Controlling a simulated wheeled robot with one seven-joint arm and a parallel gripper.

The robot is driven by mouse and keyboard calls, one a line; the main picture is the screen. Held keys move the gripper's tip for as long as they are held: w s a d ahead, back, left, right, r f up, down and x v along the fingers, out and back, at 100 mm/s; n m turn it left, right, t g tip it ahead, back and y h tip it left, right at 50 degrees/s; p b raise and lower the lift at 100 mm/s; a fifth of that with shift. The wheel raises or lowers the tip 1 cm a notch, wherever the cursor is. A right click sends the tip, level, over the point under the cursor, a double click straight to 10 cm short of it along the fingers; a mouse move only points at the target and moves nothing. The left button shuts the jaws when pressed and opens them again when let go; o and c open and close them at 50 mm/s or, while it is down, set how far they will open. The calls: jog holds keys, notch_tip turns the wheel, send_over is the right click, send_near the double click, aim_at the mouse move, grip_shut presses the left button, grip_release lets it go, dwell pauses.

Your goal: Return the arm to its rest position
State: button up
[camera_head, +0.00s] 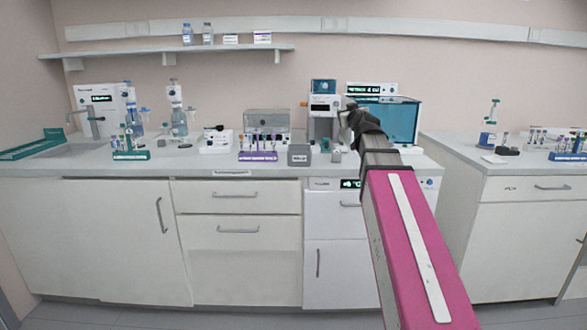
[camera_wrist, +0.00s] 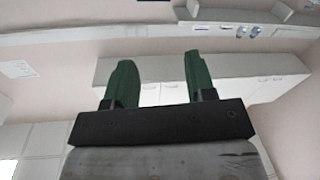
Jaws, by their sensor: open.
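My gripper (camera_wrist: 158,80) shows in the wrist view with its two dark green fingers spread apart and nothing between them. In the head view my arm, with a magenta link, reaches up and forward from the lower right toward the counter. The end of the arm (camera_head: 352,120) appears dark and small in front of the machines at the back, and its fingers are hard to make out there.
A long white counter (camera_head: 185,166) holds a purple tube rack (camera_head: 258,157), a green tube rack (camera_head: 130,155), a grey box (camera_head: 299,155) and a teal-fronted machine (camera_head: 402,122). A second counter (camera_head: 475,160) stands at the right. A wall shelf (camera_head: 130,53) hangs above.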

jog(key=s+a+f+g, duration=0.1)
jog(key=s+f+g, duration=0.15)
jog(key=f, duration=0.85)
jog(key=s+a+f+m+g, duration=0.15)
jog(key=f+g, duration=0.25)
jog(key=f, duration=0.7)
jog(key=s+f+g, duration=0.2)
jog(key=f+g, duration=0.1)
jog(key=f, duration=0.8)
jog(key=s+d+f+m+g+h, duration=0.1)
jog(key=s+f+g, duration=0.7)
jog(key=s+f, duration=1.2)
notch_tip(320, 180, down, 3)
jog(key=shift+d+f+m+g+h, duration=0.1)
jog(key=shift+d+m+g+h, duration=0.25)
jog(key=shift+m+h, duration=0.4)
